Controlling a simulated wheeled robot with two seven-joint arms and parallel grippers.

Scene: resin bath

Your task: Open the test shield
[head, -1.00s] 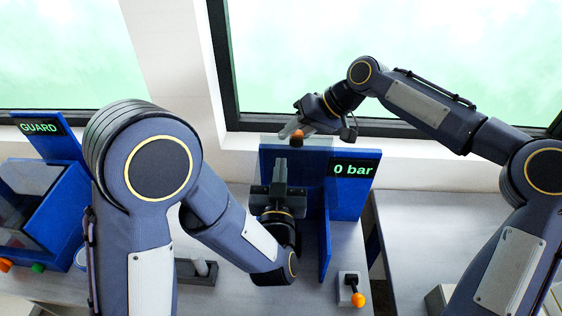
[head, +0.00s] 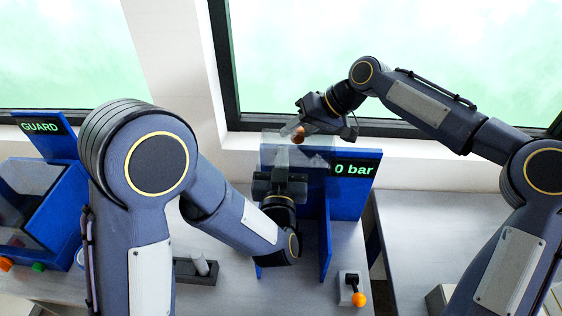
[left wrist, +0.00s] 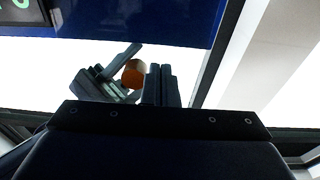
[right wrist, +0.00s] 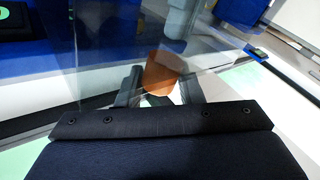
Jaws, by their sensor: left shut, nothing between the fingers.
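The test shield (head: 318,143) is a clear pane at the top of the blue test station, with an orange knob (head: 299,134). The pane fills much of the right wrist view (right wrist: 115,60). My right gripper (head: 294,131) is at the knob; in the right wrist view the knob (right wrist: 163,74) lies between the fingertips, but whether they press on it I cannot tell. My left gripper (head: 282,157) is shut and empty, its tips close to the pane; whether they touch it I cannot tell. In the left wrist view the knob (left wrist: 133,74) is just left of my left fingers (left wrist: 161,84).
The blue station's back panel (head: 349,200) carries a "0 bar" display (head: 354,169), with an upright blue side plate (head: 325,240). An orange-tipped lever (head: 358,299) stands in front. A blue GUARD station (head: 45,215) is at the left, a dark holder (head: 196,277) between. The window is behind.

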